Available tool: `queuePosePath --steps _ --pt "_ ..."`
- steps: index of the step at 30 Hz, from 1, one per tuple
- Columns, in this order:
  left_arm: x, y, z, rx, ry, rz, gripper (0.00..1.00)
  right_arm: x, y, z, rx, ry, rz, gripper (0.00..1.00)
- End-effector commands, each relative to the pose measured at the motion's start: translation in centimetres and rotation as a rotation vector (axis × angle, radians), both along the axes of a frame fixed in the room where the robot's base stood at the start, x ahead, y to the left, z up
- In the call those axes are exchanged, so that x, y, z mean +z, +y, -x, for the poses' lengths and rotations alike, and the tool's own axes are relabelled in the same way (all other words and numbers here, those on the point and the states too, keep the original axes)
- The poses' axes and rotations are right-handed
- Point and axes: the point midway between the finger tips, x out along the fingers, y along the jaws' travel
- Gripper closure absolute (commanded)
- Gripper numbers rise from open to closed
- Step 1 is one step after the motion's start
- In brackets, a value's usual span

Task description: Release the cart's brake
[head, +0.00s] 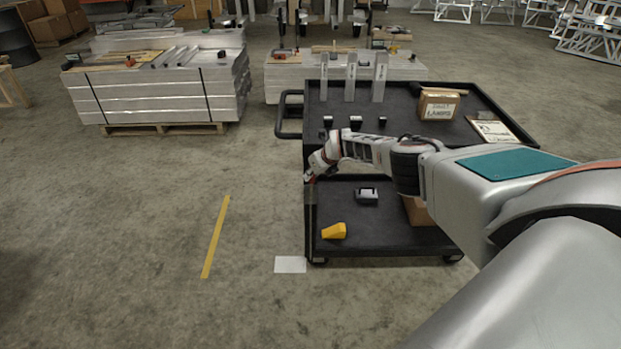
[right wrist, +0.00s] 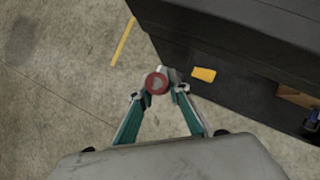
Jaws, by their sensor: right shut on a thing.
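The black two-shelf cart (head: 385,243) stands in the middle of the head view, with a push handle (head: 289,114) at its upper left. My right arm reaches across the cart's front to its left side. My right gripper (head: 311,176) is there, between the two shelves. In the right wrist view a round red knob (right wrist: 157,83) sits between the fingertips of my right gripper (right wrist: 160,88), beside the cart's dark edge. The fingers are shut on it. Its mounting is hidden. My left gripper is not in view.
A yellow wedge-like object (head: 334,231) and a dark device (head: 367,195) lie on the lower shelf. A labelled carton (head: 438,104) and upright metal pieces (head: 351,78) stand on top. Floor left of the cart is clear, with a yellow stripe (head: 215,238).

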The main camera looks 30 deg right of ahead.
Motion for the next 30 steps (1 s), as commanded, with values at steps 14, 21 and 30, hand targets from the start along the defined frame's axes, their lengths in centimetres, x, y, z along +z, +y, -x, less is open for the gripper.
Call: queuePosePath --steps 14,21,30 --pt "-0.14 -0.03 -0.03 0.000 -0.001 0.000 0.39 -0.17 -0.07 -0.22 0.003 0.031 0.038 1.00" --pt "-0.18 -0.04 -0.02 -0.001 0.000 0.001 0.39 -0.18 -0.04 -0.21 0.005 0.031 0.038 1.00" --pt "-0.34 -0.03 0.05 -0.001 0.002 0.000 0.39 -0.13 -0.16 -0.22 0.003 0.030 0.039 0.66"
